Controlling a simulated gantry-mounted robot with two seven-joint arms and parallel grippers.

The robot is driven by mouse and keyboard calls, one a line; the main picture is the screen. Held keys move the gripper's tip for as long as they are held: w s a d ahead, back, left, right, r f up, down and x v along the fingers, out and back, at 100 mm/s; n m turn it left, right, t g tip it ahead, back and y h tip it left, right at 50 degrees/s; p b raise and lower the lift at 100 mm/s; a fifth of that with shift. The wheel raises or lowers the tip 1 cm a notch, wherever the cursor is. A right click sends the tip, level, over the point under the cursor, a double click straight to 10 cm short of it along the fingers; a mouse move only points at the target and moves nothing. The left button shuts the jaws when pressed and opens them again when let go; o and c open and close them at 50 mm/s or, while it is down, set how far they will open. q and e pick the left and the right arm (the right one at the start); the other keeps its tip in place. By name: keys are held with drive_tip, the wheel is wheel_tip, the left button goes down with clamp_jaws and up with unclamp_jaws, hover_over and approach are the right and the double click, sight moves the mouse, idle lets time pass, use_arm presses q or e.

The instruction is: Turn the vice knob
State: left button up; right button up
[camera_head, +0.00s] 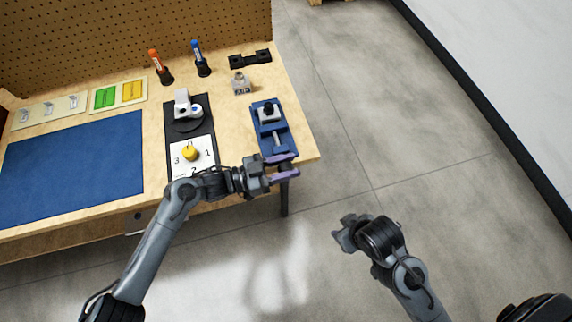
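The blue vice (266,112) sits near the right front corner of the wooden table, with a dark block at its jaws and a pale screw rod (277,139) running toward the front edge. The vice knob is not clearly visible; the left gripper's fingers cover the front end of the vice. My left gripper (285,167) is at that front end, its two purple fingers apart with a gap between them. I cannot tell whether they touch the vice. My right gripper (343,233) is over the floor, away from the table; its fingers are not clear.
A yellow dial knob (190,153) on a white numbered plate stands left of the vice. A small grey block (241,84), a black bracket (250,59), orange (157,61) and blue (197,53) markers stand behind. A blue mat (75,165) covers the left. Floor at right is clear.

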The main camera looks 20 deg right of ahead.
use_arm(q)
drive_tip(key=c, duration=0.7)
drive_tip(key=shift+r+y+p, duration=0.15)
drive_tip(key=shift+y+p, duration=0.15)
drive_tip(key=shift+p, duration=0.35)
drive_tip(key=y+p, duration=0.4)
drive_tip(key=p, duration=0.3)
drive_tip(key=shift+d+r, duration=0.1)
drive_tip(key=shift+d, duration=0.1)
drive_tip(key=shift+f+t+y+p, duration=0.2)
drive_tip(key=shift+t+y+p, duration=0.1)
drive_tip(key=shift+y+p, duration=0.7)
drive_tip(key=shift+f+p, duration=0.2)
drive_tip(key=shift+p, duration=0.2)
drive_tip(key=shift+y, duration=0.3)
drive_tip(key=o, duration=0.7)
